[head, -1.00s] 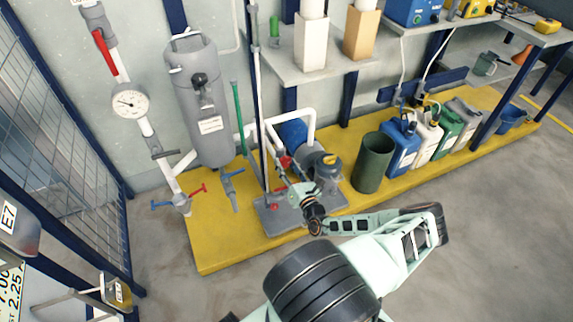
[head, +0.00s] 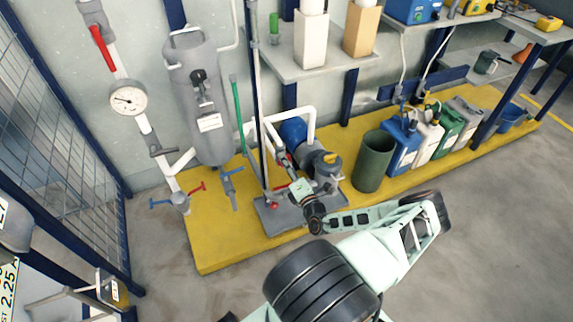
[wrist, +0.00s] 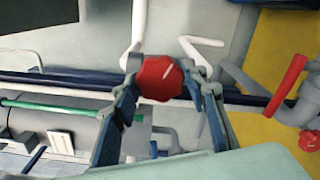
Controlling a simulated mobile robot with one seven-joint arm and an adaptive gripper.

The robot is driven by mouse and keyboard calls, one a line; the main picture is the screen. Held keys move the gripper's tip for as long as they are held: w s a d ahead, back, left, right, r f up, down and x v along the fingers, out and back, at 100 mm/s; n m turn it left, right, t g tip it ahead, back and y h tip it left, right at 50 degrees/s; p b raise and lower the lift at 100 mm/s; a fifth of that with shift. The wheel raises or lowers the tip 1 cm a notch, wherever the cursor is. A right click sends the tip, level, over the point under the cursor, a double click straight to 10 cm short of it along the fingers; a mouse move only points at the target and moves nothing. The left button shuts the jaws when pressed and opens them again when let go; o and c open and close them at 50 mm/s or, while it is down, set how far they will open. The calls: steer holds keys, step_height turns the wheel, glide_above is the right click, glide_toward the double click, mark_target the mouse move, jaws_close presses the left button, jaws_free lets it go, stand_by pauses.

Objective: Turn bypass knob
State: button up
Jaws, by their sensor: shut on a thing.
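A red lobed knob (wrist: 160,78) with a small white mark shows in the wrist view, between the fingertips of my gripper (wrist: 168,82). The two fingers are shut on its left and right sides. In the head view my gripper (head: 286,166) is at the pump and piping on the yellow platform, left of the blue motor (head: 293,131). The knob is mostly hidden there by the gripper and pipes. I cannot read a label that names it as the bypass knob.
A grey tank (head: 197,100), a pressure gauge (head: 127,99) and pipes with red and blue handles stand to the left. A dark green bin (head: 374,162) and several canisters are to the right on the yellow platform (head: 225,250). The floor in front is clear.

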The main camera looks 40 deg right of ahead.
steer(key=shift+m, duration=0.3)
steer(key=shift+a, duration=0.1)
steer(key=o, duration=1.2)
steer(key=shift+c, duration=0.2)
steer(key=shift+r, duration=0.1)
step_height(320, 180, up, 10)
steer(key=shift+w, duration=0.1)
